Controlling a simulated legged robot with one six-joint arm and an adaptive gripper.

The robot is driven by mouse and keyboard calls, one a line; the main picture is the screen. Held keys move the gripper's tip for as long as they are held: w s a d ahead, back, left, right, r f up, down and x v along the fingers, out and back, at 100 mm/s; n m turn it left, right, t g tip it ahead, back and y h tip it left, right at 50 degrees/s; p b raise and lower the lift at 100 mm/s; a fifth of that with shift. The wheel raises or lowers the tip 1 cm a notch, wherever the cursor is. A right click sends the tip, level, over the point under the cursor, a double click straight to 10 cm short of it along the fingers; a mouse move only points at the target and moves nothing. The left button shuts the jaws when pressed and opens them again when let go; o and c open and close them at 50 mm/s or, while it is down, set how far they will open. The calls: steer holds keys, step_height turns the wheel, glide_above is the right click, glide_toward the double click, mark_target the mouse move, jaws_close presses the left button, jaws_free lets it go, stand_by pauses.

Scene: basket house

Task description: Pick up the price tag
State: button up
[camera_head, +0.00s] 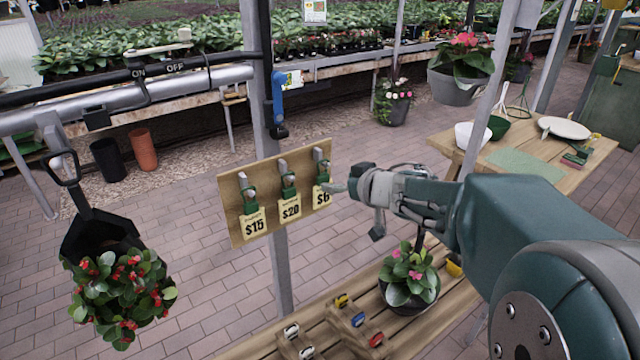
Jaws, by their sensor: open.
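A wooden board (228,192) is fixed to a metal post and carries three price tags in a row, each hanging below a green and metal clip. The left tag (254,226) reads $15, the middle tag (290,209) reads $20, and the right tag (321,198) reads $6, its right edge hard to make out. My gripper (338,187) is at the right edge of the board, close to the right tag's clip. It is open, and nothing shows held in it. Whether a fingertip touches the clip or board cannot be told.
A hanging pot with a red-flowered plant (120,290) is at the left. Below my arm, a wooden bench (262,345) holds a potted pink flower (408,278) and small coloured items. A table with bowls (478,134) stands at the right. Brick floor is open behind the board.

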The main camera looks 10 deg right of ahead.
mark_target(324, 178)
steer(key=x, duration=0.5)
steer(key=shift+w+a, duration=0.1)
steer(key=shift+a, duration=0.3)
steer(key=shift+w+f, duration=0.15)
steer(key=shift+w, duration=0.25)
steer(key=c, duration=1)
